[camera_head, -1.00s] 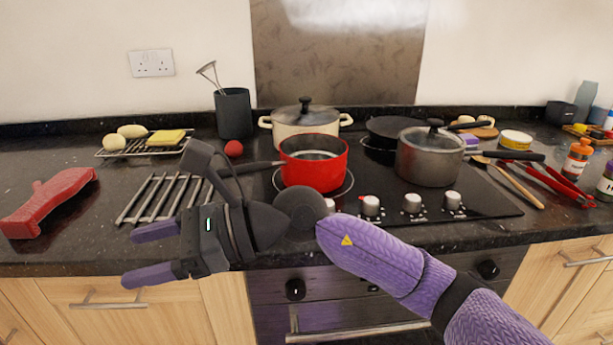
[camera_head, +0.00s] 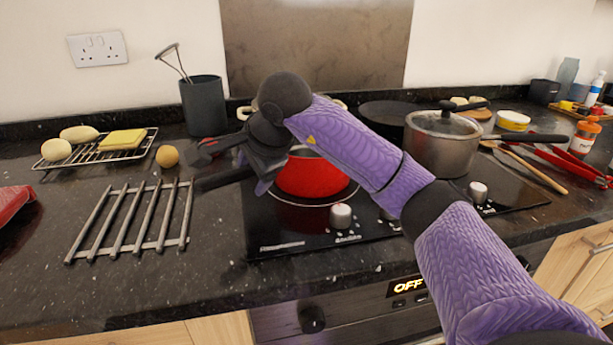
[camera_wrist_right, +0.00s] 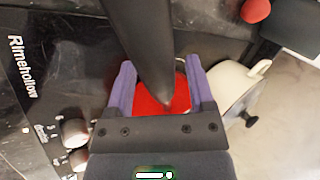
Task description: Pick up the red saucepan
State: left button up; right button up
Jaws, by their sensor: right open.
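The red saucepan (camera_head: 312,178) stands on the front left of the hob, partly hidden by my right arm. Its black handle (camera_head: 222,178) points left over the worktop. My right gripper (camera_head: 240,162) is over the handle, pointing down. In the right wrist view, the purple fingers of the open gripper (camera_wrist_right: 160,68) lie on either side of the black handle (camera_wrist_right: 145,35), with the red pan (camera_wrist_right: 165,105) showing behind. I cannot tell whether a finger touches the handle. My left gripper is not in view.
A cream pot (camera_wrist_right: 238,88) stands behind, mostly hidden in the head view. A grey lidded pot (camera_head: 440,143) is to the right.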

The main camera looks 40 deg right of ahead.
jog(key=shift+x, duration=0.8)
jog(key=shift+s+r, duration=0.1)
jog(key=shift+r, duration=0.05)
jog(key=shift+c, duration=0.2)
grip_shut()
dwell(0.4)
